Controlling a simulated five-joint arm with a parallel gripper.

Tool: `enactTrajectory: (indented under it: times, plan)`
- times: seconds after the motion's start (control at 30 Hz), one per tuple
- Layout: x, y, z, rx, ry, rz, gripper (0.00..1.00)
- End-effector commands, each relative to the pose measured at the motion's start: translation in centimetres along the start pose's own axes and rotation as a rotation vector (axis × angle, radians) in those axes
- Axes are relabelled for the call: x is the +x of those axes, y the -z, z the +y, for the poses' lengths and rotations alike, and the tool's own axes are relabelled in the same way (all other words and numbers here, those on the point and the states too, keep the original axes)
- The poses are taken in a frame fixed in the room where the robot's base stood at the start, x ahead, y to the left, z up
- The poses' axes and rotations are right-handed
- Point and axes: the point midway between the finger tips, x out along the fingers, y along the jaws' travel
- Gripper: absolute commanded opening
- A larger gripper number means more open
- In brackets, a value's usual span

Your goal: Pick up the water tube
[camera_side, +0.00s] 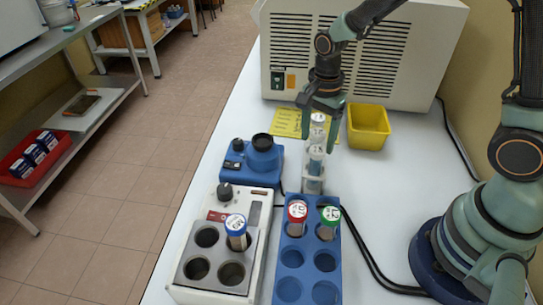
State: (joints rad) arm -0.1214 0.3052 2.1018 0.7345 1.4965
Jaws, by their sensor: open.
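Several white-capped tubes (315,152) stand in a row in a narrow clear holder (313,185), just below my gripper. The picture is too small to read which one is the water tube. My gripper (321,112) is open and points down at the far end of this row. Its fingers are close around or just behind the farthest white cap (317,118); I cannot tell whether they touch it. A red-capped tube (297,212) and a green-capped tube (330,216) stand in the blue rack (307,245).
A heating block (213,250) at the front left holds a blue-capped tube (236,226). A blue mixer (252,160) stands left of the clear holder. A yellow bin (368,127) and a large beige machine (385,60) stand behind. Cables run right of the rack.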

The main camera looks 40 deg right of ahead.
Motion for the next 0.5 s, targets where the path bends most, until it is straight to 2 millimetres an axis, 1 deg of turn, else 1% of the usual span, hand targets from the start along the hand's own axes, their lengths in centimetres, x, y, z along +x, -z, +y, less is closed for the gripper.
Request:
enactTrajectory:
  times: [0.23, 0.27, 0.3, 0.37, 0.4, 0.43, 0.5]
  plan:
    - [0.23, -0.01, 0.01, 0.000, 0.000, 0.000, 0.70]
    - [0.23, -0.01, 0.01, 0.000, 0.000, 0.000, 0.63]
    - [0.22, -0.01, 0.01, 0.000, 0.000, 0.000, 0.48]
    - [0.21, -0.01, 0.01, 0.000, 0.000, 0.000, 0.25]
    - [0.21, -0.01, 0.01, 0.000, 0.000, 0.000, 0.09]
    - [0.21, -0.01, 0.01, 0.000, 0.000, 0.000, 0.00]
    - [0.20, -0.01, 0.00, 0.000, 0.001, 0.000, 0.00]
